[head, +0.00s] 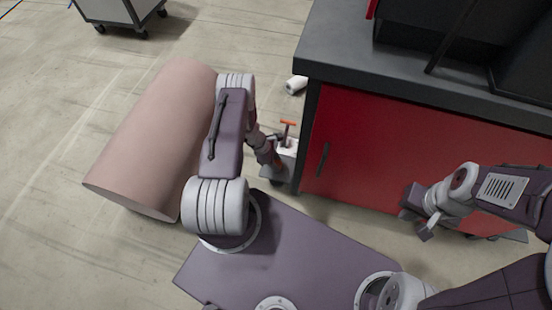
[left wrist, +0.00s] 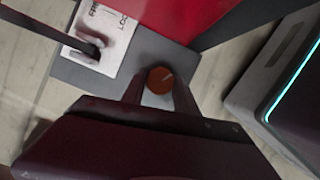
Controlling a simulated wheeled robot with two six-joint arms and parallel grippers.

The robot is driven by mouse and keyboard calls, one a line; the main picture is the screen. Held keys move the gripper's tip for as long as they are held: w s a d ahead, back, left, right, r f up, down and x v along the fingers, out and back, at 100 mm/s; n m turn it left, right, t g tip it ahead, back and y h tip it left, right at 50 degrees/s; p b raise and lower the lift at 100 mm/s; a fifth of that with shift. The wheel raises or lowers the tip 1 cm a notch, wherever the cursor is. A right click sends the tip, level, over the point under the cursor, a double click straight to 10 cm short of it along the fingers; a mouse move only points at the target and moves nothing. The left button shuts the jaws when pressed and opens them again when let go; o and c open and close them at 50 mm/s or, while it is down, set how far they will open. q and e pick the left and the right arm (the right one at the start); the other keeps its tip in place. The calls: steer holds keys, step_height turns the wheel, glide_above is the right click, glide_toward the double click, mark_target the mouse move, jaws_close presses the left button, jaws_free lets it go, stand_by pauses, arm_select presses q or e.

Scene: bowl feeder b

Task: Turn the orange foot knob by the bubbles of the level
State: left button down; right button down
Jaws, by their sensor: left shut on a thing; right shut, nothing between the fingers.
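The orange foot knob (left wrist: 160,80) is a small round disc with a light mark on its top, seen in the left wrist view. It sits at a grey foot plate (left wrist: 187,62) low beside the red cabinet. My left gripper (head: 274,162) reaches down there in the head view, and its two fingers are shut on the knob, one on each side. In the head view the arm mostly hides the knob. My right gripper (head: 419,213) is shut and empty in front of the cabinet. I cannot make out a level or its bubbles in either view.
A dark rod with an orange crossbar (head: 288,122) stands by a white printed plate (left wrist: 105,38), close to my left gripper. The red cabinet (head: 385,150) is to the right. A large pinkish cylinder (head: 150,135) lies left of my arm. A white roll (head: 296,84) is on the floor.

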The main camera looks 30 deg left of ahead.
arm_select(q)
steer(key=n+p, duration=0.1)
steer(key=n+t+p, duration=0.1)
steer(key=p, duration=0.1)
steer(key=shift+s+d+r+n+y, duration=0.1)
steer(key=shift+s+r+n+y, duration=0.05)
steer(key=shift+r+n+y, duration=0.2)
steer(key=shift+f+n+p, duration=0.3)
steer(key=shift+n+p, duration=0.45)
steer(key=shift+p, duration=0.4)
steer(key=c, duration=0.9)
jaws_free()
steer(key=shift+t, duration=0.3)
steer(key=shift+c, duration=0.2)
